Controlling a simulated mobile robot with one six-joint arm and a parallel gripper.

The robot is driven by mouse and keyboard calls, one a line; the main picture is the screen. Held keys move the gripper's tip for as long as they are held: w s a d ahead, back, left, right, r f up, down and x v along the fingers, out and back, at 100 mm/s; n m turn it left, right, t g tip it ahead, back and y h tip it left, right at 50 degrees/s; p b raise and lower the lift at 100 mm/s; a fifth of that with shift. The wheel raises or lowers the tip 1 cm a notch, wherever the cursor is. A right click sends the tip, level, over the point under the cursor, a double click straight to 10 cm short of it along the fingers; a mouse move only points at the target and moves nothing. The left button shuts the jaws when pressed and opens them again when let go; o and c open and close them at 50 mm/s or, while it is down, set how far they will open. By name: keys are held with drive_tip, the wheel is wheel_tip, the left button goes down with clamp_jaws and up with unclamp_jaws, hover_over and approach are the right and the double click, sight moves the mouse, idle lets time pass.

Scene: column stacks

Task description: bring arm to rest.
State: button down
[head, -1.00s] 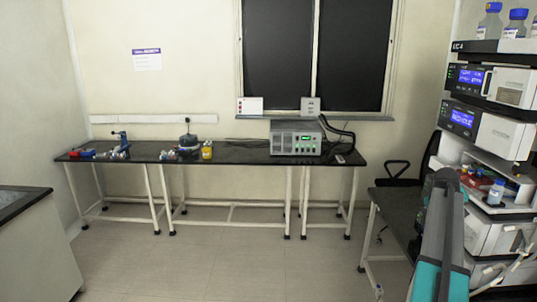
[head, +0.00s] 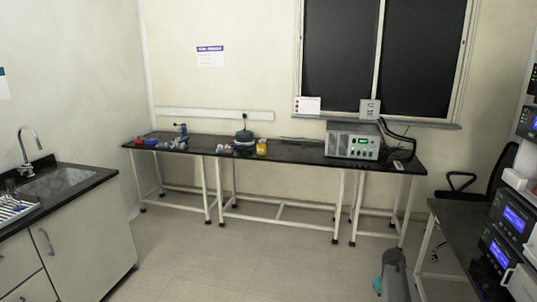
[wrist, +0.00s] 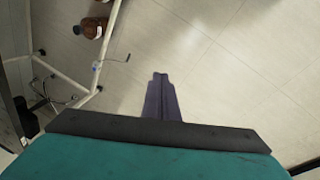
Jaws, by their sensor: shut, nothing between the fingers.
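My gripper (wrist: 160,78) shows in the wrist view as dark fingers pressed together. It is empty and points over the bare tiled floor, touching nothing. In the head view a grey and teal part of my arm (head: 394,276) shows at the bottom right, low down beside the right-hand bench. The gripper's fingers are hidden in the head view.
A dark bench (head: 446,218) with stacked instruments (head: 516,222) stands at the right. A long black-topped table (head: 290,152) runs along the back wall. A sink counter (head: 75,196) is at the left. In the wrist view a brown bottle (wrist: 92,27) is near the bench frame. The floor (head: 230,268) between is clear.

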drive_tip(key=s+a+f+n+g+y+b, duration=0.1)
drive_tip(key=s+a+f+g, duration=0.1)
drive_tip(key=s+a+f, duration=0.9)
drive_tip(key=s+a+f+n+g+y+b, duration=0.1)
drive_tip(key=s+a+f, duration=0.3)
drive_tip(key=a+f, duration=0.8)
drive_tip(key=s+a+f+m+g, duration=0.1)
drive_tip(key=s+a, duration=0.5)
drive_tip(key=s, duration=0.6)
drive_tip(key=s+a+f+m+g, duration=0.1)
drive_tip(key=s+a+g, duration=0.2)
drive_tip(key=s+a, duration=0.4)
drive_tip(key=s, duration=0.5)
drive_tip(key=shift+s+f+y+b, duration=0.2)
drive_tip(key=shift+f+y+b, duration=0.1)
drive_tip(key=shift+b, duration=0.1)
